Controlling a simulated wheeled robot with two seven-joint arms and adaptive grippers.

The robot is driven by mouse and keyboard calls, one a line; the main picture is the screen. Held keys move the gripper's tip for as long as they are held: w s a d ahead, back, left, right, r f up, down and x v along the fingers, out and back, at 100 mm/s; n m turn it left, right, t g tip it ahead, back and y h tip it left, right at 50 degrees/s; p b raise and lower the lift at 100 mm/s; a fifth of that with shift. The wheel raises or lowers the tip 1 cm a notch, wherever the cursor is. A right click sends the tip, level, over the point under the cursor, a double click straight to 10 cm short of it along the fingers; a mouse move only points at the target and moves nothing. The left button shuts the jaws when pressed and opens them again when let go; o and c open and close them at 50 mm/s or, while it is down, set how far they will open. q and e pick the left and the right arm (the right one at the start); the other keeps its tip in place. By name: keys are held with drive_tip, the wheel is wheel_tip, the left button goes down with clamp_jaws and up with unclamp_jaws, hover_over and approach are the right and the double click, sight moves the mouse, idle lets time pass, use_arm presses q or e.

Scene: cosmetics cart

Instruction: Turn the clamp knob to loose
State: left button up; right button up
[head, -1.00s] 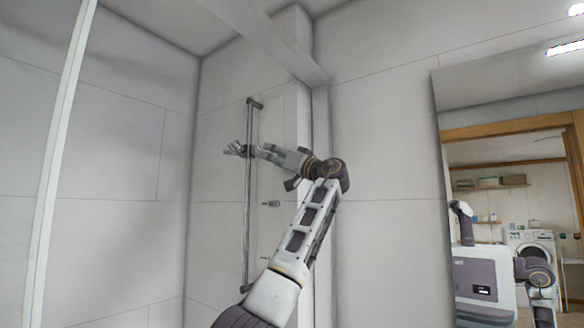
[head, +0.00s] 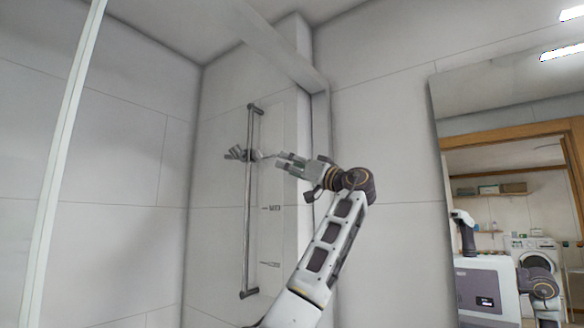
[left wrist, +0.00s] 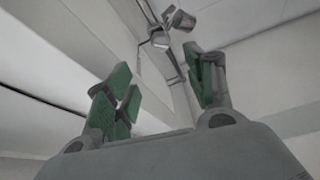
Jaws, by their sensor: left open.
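The clamp (head: 240,154) sits on the upper part of a vertical grey rail (head: 248,220) on the shower wall. In the left wrist view, a grey round-faced part of the clamp fitting (left wrist: 160,39) and a cup-shaped part (left wrist: 184,20) show beyond the fingers. I cannot tell which part is the knob, or how it is turned. My left gripper (head: 281,163) is open, to the right of the clamp, with a visible gap between them. Its green-padded fingers are apart and empty in the left wrist view (left wrist: 163,88). My right gripper is not in view.
Height marks, one reading MID (head: 271,209) and one lower (head: 269,264), are on the wall right of the rail. A pale vertical edge (head: 62,150) stands at the left. A wall mirror (head: 500,200) at the right reflects a room and a robot.

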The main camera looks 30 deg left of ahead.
use_arm(q)
drive_tip(key=s+r+m+t+h, duration=0.1)
drive_tip(key=m, duration=0.3)
drive_tip(key=s+m+t+h, duration=0.1)
drive_tip(key=m+t, duration=0.1)
drive_tip(key=m, duration=0.2)
drive_tip(key=s+r+m+t+h, duration=0.1)
drive_tip(key=m, duration=0.3)
drive_tip(key=shift+s+a+r+m+t+h, duration=0.25)
drive_tip(key=shift+a+r+m+t+h, duration=0.05)
drive_tip(key=shift+a, duration=0.1)
idle(0.5)
drive_tip(key=shift+w+a, duration=0.1)
drive_tip(key=shift+a, duration=0.05)
idle(0.3)
